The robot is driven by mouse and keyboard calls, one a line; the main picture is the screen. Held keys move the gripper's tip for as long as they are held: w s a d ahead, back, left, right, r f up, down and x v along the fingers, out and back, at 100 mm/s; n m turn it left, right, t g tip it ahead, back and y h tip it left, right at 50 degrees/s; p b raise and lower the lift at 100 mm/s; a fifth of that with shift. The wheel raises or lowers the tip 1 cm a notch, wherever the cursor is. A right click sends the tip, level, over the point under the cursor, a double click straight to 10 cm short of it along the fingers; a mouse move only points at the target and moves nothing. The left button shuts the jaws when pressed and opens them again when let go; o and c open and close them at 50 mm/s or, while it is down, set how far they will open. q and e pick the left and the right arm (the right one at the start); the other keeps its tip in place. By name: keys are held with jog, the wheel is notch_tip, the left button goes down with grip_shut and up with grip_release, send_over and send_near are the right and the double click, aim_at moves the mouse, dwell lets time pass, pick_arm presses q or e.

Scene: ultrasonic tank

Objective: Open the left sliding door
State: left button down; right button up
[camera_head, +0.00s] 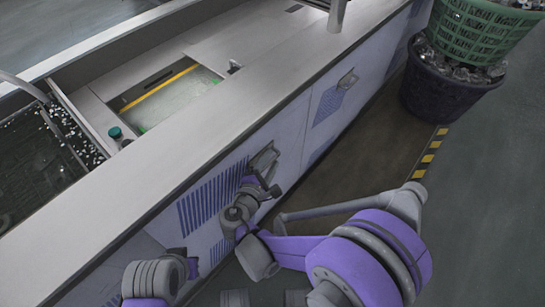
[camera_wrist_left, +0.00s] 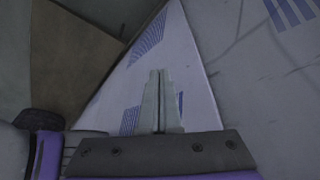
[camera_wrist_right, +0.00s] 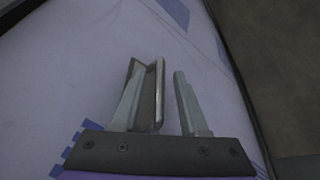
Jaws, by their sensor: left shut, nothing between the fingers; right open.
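The left sliding door (camera_head: 205,205) is a pale panel with purple stripes on the tank's front, and its closed or open state is hard to tell. Its metal handle (camera_head: 262,159) sits near the panel's right end. My right gripper (camera_wrist_right: 159,73) is open at this handle. In the right wrist view the handle's upright edge (camera_wrist_right: 160,85) shows between the two fingers, closer to the left one; contact cannot be told. My left gripper (camera_wrist_left: 158,73) is shut and empty, in front of a pale panel with purple stripes. My left arm is low at the left in the head view.
A second handle (camera_head: 348,79) is on the panel farther right. The long grey countertop (camera_head: 200,125) runs above the doors. A dark basket (camera_head: 440,90) with a green basket (camera_head: 480,32) on it stands at the upper right, by yellow-black floor tape (camera_head: 429,155). The floor at right is clear.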

jog(key=shift+s, duration=0.15)
grip_shut()
dwell(1.3)
